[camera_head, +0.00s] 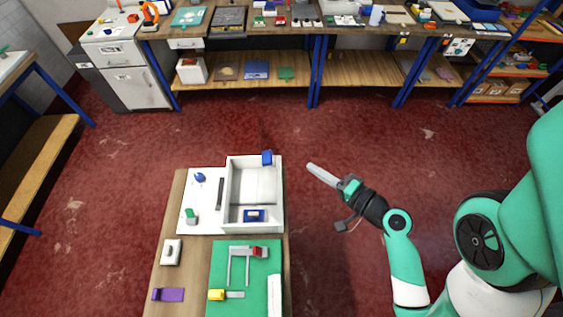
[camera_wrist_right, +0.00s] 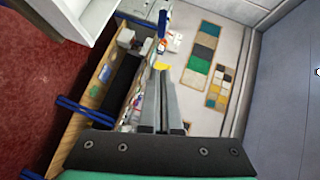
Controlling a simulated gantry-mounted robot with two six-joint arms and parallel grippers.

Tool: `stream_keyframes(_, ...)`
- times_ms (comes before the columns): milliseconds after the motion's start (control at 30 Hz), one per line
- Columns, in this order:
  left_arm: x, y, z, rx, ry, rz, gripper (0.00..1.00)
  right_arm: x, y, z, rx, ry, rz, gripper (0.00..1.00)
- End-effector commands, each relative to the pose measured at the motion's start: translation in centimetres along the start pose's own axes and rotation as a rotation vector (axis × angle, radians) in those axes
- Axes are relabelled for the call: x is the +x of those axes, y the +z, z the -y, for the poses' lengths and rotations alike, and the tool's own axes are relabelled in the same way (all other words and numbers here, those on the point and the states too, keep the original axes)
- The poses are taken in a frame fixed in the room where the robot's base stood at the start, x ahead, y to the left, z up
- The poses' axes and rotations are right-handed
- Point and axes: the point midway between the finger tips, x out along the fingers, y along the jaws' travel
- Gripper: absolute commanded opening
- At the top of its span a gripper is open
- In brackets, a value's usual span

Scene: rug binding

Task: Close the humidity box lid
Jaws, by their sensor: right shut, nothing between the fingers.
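The humidity box (camera_head: 232,220) is the white open-topped box on the right part of a white base plate, at the back of the near table in the head view. Its inside shows, with a blue item (camera_head: 254,215) at its front and a blue piece (camera_head: 267,157) at its back rim. I cannot tell which part is the lid. My right gripper (camera_head: 312,168) is shut and empty, to the right of the box and apart from it. It also shows in the right wrist view (camera_wrist_right: 163,72). My left gripper is out of view.
Left of the box, the base plate (camera_head: 203,215) carries a dark strip, a blue knob and a green piece. A green mat (camera_head: 225,280) with a grey frame lies in front. A purple item (camera_head: 168,294) lies at left. Red floor is clear behind the table.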

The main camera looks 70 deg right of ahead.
Motion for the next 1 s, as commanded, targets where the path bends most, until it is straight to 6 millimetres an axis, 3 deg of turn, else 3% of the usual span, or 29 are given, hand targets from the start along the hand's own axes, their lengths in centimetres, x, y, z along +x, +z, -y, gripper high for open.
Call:
stream_keyframes(33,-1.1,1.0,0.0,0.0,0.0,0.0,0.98,0.9,0.4,-0.4,-0.009,-0.015,0.005,0.0)
stream_keyframes(100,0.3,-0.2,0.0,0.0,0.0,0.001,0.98,2.1,0.1,0.5,-0.003,-0.008,0.008,0.0)
stream_keyframes(400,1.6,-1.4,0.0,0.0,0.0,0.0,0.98,8.4,0.2,0.6,-0.003,-0.008,0.004,0.0)
stream_keyframes(633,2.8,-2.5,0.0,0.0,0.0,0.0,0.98,10.4,2.5,0.5,-0.001,-0.005,0.002,0.0)
stream_keyframes(1000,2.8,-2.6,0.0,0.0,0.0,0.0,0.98,10.8,2.9,0.2,-0.001,-0.006,-0.002,0.0)
